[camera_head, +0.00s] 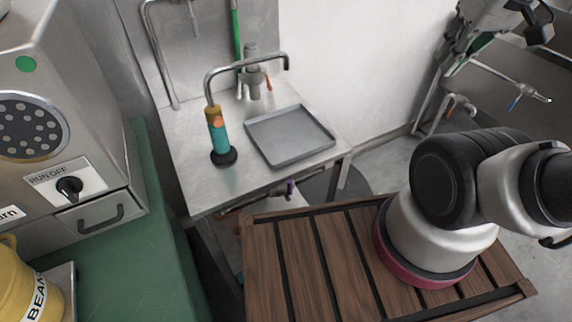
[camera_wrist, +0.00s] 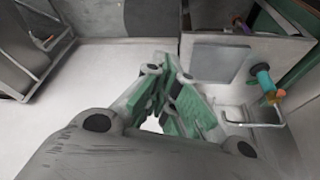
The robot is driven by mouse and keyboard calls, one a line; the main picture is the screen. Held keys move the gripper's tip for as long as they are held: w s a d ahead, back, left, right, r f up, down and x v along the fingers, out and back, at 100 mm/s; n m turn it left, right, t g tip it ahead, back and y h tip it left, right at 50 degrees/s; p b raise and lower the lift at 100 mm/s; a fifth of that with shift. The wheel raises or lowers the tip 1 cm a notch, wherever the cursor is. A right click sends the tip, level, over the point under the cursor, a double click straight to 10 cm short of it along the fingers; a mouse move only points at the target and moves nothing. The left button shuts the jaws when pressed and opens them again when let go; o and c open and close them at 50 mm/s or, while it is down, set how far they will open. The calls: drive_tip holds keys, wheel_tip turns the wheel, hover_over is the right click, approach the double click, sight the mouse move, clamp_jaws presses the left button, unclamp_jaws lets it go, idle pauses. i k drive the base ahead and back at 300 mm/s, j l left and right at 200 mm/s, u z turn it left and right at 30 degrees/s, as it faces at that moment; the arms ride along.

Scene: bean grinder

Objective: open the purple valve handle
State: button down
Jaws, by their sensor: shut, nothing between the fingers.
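A small purple valve handle (camera_head: 290,188) shows in the head view just under the front edge of the metal sink table, partly hidden by the table. A small purple spot, likely the same handle (camera_wrist: 237,21), shows near the top right of the wrist view, beyond the tray. My gripper (camera_wrist: 171,66) shows in the wrist view with its green-padded fingers brought together and nothing between them. It is apart from the purple handle.
A grey tray (camera_head: 290,136) and a teal-and-yellow tap (camera_head: 217,135) stand on the metal table (camera_head: 187,182). A slatted wooden surface (camera_head: 350,240) lies in front. A grinder (camera_head: 75,120) stands at left on a green counter (camera_head: 150,250).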

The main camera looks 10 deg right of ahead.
sight(288, 192)
drive_tip(key=k+j, duration=0.2)
drive_tip(key=k, duration=0.15)
drive_tip(key=k+j, duration=0.2)
drive_tip(key=k, duration=0.15)
drive_tip(key=k+j, duration=0.2)
drive_tip(key=k, duration=0.15)
